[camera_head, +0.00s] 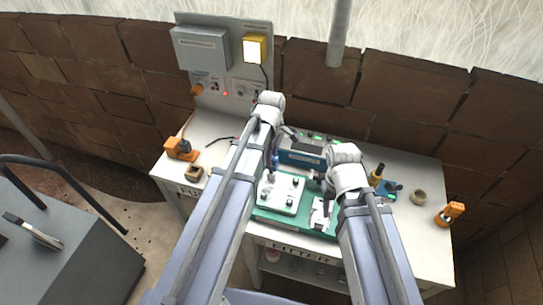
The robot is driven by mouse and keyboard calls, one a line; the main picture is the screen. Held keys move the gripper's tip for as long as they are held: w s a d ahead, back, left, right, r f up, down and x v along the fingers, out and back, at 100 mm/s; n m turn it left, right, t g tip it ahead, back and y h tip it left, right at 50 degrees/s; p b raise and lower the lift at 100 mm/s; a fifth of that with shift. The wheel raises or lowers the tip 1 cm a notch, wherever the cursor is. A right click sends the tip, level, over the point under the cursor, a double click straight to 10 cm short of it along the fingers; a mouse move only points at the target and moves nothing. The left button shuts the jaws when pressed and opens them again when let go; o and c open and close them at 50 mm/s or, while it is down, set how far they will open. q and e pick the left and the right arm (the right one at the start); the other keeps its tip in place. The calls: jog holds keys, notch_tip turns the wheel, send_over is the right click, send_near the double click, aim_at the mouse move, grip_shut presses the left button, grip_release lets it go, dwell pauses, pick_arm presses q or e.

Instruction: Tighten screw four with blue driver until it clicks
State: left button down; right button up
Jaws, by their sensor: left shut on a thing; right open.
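A white plate (268,203) with several dark-topped screws lies on the green mat (300,217). I cannot read which screw is number four. My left gripper (274,165) is shut on the blue driver (275,156) above the far left part of the plate. The driver looks roughly upright; whether its tip touches a screw is too small to tell. My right gripper (320,182) is open at the plate's right side, above the mat. My arms hide part of the mat and the bench.
A blue-fronted box (301,158) stands behind the plate. An orange holder (181,149) and a small brown pot (194,173) stand at left. At right are a yellow-and-blue tool (378,175), a round pot (418,197) and another orange holder (450,213). A panel (222,85) rises behind.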

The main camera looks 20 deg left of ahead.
pick_arm(q)
jog(key=shift+r+p, duration=1)
jog(key=shift+r, duration=0.1)
notch_tip(320, 180, up, 5)
jog(key=p, duration=0.5)
jog(key=shift+s+f, duration=0.1)
dwell(0.6)
